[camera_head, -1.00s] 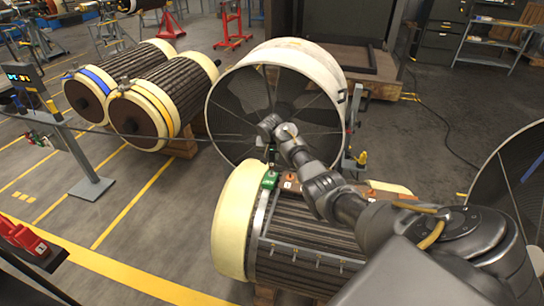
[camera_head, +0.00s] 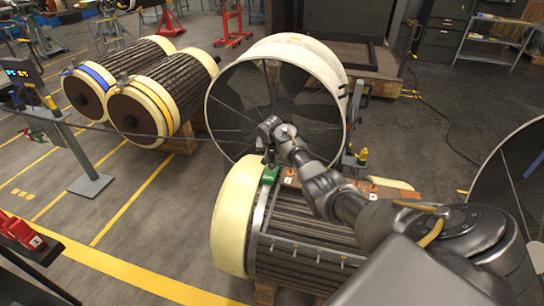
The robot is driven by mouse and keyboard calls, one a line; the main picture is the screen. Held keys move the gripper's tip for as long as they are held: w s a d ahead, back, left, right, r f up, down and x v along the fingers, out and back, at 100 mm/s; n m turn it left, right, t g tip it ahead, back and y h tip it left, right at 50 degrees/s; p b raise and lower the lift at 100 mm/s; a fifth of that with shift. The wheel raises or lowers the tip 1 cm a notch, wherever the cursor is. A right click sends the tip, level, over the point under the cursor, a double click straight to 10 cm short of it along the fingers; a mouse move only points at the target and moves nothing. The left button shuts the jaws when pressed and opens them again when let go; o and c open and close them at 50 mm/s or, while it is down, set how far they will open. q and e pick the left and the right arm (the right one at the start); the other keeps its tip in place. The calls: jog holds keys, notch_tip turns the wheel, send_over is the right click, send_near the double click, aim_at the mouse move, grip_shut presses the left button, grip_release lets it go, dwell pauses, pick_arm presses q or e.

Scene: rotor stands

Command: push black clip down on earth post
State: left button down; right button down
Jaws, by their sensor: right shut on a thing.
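The green block appears to be the earth post's place; the post itself is hidden behind the clip. My right gripper (camera_head: 270,146) comes in from the right over the rotor and is shut on the black clip, pointing down. Its fingertips are small and partly hidden by its own wrist. I cannot tell whether the clip touches the post. My left gripper is out of view.
The ribbed rotor (camera_head: 310,235) with a cream end ring lies below my right arm. A large fan housing (camera_head: 335,75) stands close behind. Red pieces (camera_head: 20,232) are at the lower left.

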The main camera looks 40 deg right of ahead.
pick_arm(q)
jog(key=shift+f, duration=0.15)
pick_arm(e)
jog(key=shift+f, duration=0.4)
jog(key=c, duration=1.1)
grip_release()
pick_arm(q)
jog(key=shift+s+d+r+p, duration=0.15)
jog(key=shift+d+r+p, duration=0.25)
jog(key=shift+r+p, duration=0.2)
pick_arm(e)
jog(key=v, duration=1)
jog(key=shift+s+r, duration=0.15)
jog(key=shift+r, duration=0.25)
